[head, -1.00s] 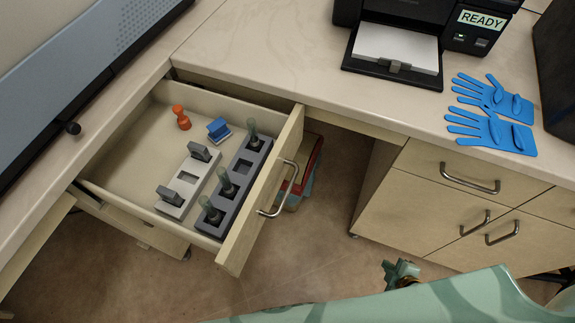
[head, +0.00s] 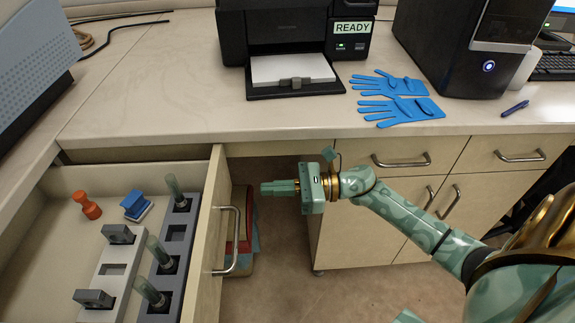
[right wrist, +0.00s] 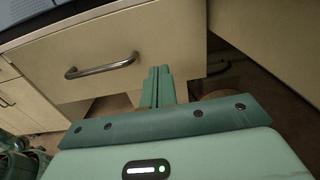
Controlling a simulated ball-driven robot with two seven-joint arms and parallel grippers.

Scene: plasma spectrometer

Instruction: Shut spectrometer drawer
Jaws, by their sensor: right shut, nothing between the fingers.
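The spectrometer drawer stands pulled open at the left in the head view, its wooden front (head: 206,235) facing right. A metal bar handle (head: 233,241) is on that front; the handle also shows at the left in the right wrist view (right wrist: 101,66). My right gripper (head: 266,187) is shut and empty, to the right of the drawer front. Its fingers point left at the front, beyond the handle's far end. In the right wrist view the closed fingertips (right wrist: 160,72) overlap the drawer front; I cannot tell whether they touch. My left gripper is out of view.
The drawer holds an orange piece (head: 88,206), a blue block (head: 136,205), a white rack (head: 111,269) and a grey rack (head: 175,247) with tubes. A printer (head: 290,45) and blue gloves (head: 395,96) are on the counter. The cabinet (head: 330,232) stands right of the gap.

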